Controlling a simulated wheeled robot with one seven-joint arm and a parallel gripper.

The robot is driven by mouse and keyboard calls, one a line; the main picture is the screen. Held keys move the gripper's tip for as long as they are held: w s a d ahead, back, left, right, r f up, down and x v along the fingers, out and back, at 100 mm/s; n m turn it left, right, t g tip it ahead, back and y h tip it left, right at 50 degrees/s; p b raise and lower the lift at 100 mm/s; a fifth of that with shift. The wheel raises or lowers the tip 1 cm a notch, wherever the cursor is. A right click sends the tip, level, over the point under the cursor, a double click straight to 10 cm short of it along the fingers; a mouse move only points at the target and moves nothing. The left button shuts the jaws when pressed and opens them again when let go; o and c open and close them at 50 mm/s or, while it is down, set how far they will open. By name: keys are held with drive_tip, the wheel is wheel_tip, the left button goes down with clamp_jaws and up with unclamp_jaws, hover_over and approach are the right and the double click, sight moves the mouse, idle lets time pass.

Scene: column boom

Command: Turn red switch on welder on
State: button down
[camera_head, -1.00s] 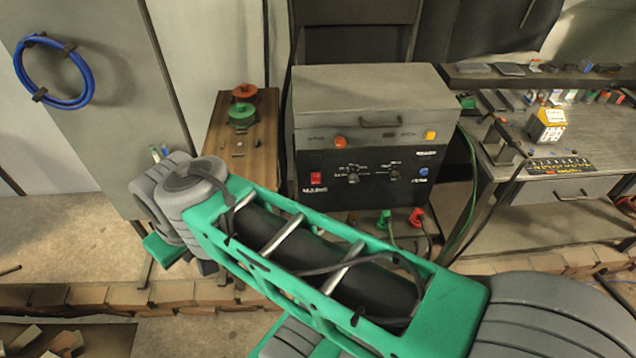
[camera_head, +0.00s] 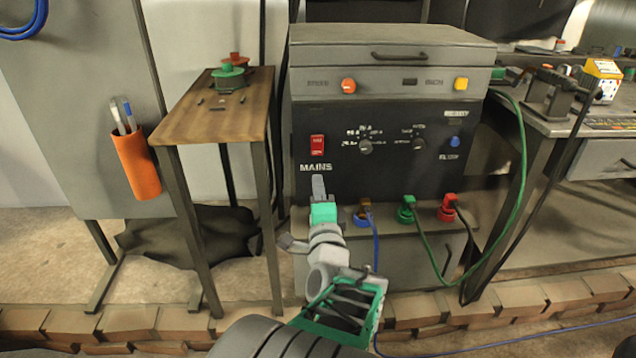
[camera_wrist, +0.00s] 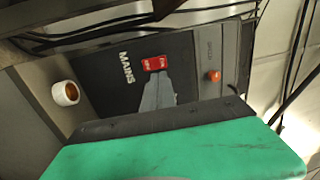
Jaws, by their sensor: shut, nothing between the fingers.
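The welder (camera_head: 300,88) is a grey box with a black front panel. Its red switch (camera_head: 317,145) sits at the panel's left, above the word MAINS. My gripper (camera_head: 318,180) is shut and empty, with its grey fingertips pointing up just below the switch, over or under the MAINS label. In the wrist view the red rocker switch (camera_wrist: 154,63) shows beyond the shut fingertips (camera_wrist: 158,88), which appear close below it. I cannot tell whether they touch the panel or the switch. Which way the rocker is tipped is unclear.
An orange knob (camera_head: 348,86) and yellow button (camera_head: 461,84) are higher on the welder. Blue, green and red plugs with cables (camera_head: 408,210) are along its base. A wooden stand (camera_head: 190,125) is at left; a workbench (camera_head: 560,120) is at right. Low bricks (camera_head: 130,322) edge the floor.

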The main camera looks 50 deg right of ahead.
drive_tip(key=s, duration=0.1)
approach(317, 139)
drive_tip(key=shift+m+h, duration=0.3)
drive_tip(key=shift+m, duration=0.1)
drive_tip(key=x, duration=0.6)
drive_tip(key=shift+w+d+f+b, duration=0.25)
drive_tip(key=shift+w+b, duration=0.05)
drive_tip(key=shift+b, duration=0.1)
drive_tip(key=shift+r, duration=0.1)
